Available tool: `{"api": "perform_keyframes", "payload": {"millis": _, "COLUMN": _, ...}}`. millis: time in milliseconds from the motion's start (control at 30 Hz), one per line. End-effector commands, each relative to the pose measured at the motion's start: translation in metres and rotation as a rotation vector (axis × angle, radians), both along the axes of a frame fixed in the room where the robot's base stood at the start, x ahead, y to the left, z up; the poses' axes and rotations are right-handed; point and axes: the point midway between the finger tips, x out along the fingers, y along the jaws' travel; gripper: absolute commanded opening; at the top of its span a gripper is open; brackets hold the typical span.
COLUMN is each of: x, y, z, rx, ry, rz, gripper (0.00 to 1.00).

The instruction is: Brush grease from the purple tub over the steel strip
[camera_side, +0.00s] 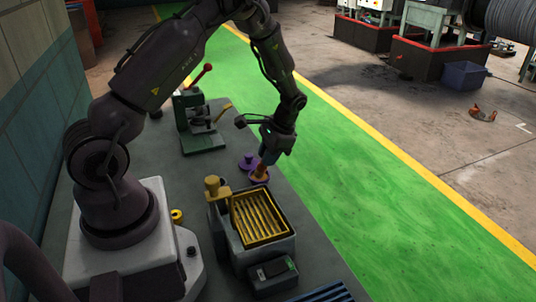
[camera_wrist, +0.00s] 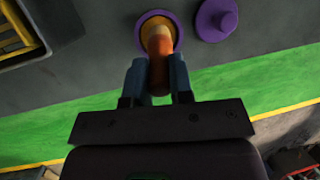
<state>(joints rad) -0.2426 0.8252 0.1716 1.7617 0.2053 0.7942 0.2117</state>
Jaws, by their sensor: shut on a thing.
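My gripper (camera_side: 271,150) is shut on a brush (camera_side: 262,170) with an orange-brown handle; in the wrist view the brush (camera_wrist: 159,62) stands between the two blue-grey fingertips (camera_wrist: 157,75). The open purple tub (camera_wrist: 177,30) has orange-yellow grease inside. The far end of the brush overlaps the tub's mouth; whether it touches the grease is hidden. In the side view the tub (camera_side: 259,181) is mostly behind the brush. I cannot make out the steel strip.
A grey box with a yellow slatted tray (camera_side: 262,218) stands near the tub. A green bench device (camera_side: 201,125) with a red-knobbed lever stands behind. A blue ridged item (camera_side: 326,292) is at the bottom edge. The green floor (camera_side: 350,190) lies beyond the bench edge.

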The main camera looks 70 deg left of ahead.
Motion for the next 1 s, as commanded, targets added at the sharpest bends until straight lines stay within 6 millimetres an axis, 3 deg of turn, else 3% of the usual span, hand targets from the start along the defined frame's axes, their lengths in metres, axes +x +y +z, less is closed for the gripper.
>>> {"api": "perform_keyframes", "payload": {"millis": 567, "x": 0.0, "y": -0.001, "z": -0.001, "rx": -0.001, "ry": 0.0, "rz": -0.001, "gripper": 0.0}}
{"api": "perform_keyframes", "payload": {"millis": 1000, "x": 0.0, "y": 0.0, "z": 0.034, "rx": 0.0, "ry": -0.001, "rz": 0.0, "gripper": 0.0}}
